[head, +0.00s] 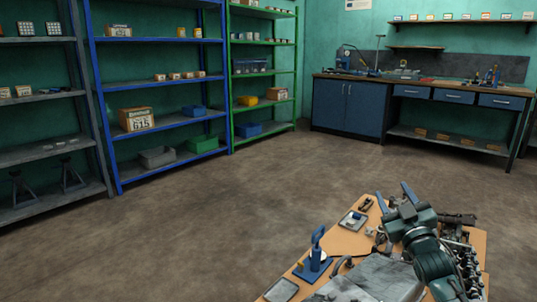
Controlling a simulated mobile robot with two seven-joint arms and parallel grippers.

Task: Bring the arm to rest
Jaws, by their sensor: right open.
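My right arm comes in from the bottom right of the head view. My right gripper (392,191) is over the far part of a wooden bench (341,246). Its two blue-grey fingers stand apart and point away from me, with nothing seen between them. The gripper body and forearm hide part of the bench top. My left gripper is not in view.
On the bench are a blue tool on a base (314,262), a small tray (353,221), a grey sheet (370,280) and several dark metal parts (468,262). Blue shelves (160,84), green shelves (263,72) and a workbench (348,106) line the walls. The floor between is clear.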

